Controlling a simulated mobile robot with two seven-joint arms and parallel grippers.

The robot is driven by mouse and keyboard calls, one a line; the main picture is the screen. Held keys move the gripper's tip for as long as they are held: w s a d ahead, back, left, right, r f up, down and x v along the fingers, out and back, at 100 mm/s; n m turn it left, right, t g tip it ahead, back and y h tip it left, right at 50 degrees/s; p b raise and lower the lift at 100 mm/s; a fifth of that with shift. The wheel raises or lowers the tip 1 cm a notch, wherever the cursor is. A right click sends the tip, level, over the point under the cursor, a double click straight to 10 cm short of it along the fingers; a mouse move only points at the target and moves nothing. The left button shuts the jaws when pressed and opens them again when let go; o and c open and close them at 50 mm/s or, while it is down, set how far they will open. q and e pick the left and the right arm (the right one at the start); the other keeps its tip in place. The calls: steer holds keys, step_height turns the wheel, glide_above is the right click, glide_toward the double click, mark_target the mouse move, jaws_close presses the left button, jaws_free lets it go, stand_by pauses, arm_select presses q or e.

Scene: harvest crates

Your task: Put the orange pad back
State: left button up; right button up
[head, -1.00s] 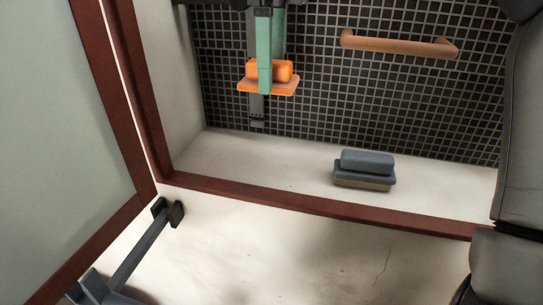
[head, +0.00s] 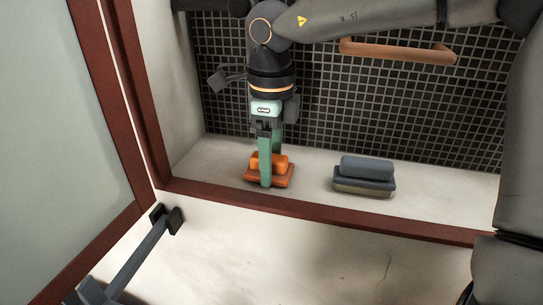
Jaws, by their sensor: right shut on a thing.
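The orange pad (head: 284,179) has a flat base and a raised grip block on top. It is low over the white floor of the shower, at the left, just behind the dark red sill. I cannot tell whether it touches the floor. My right gripper (head: 268,168) has green fingers and points down. It is shut on the pad's grip block, with one finger in front hiding part of it.
A grey pad (head: 366,174) of similar shape lies on the shower floor to the right. A dark red sill (head: 330,217) runs in front. A framed glass door (head: 60,120) stands open at left. A copper-coloured bar (head: 398,51) is on the black tiled wall.

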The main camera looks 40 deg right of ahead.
steer(key=shift+f, duration=0.15)
steer(key=o, duration=1.1)
step_height(320, 180, up, 8)
steer(key=shift+w+d+f+b, duration=0.15)
steer(key=shift+f+b, duration=0.1)
steer(key=shift+b, duration=0.15)
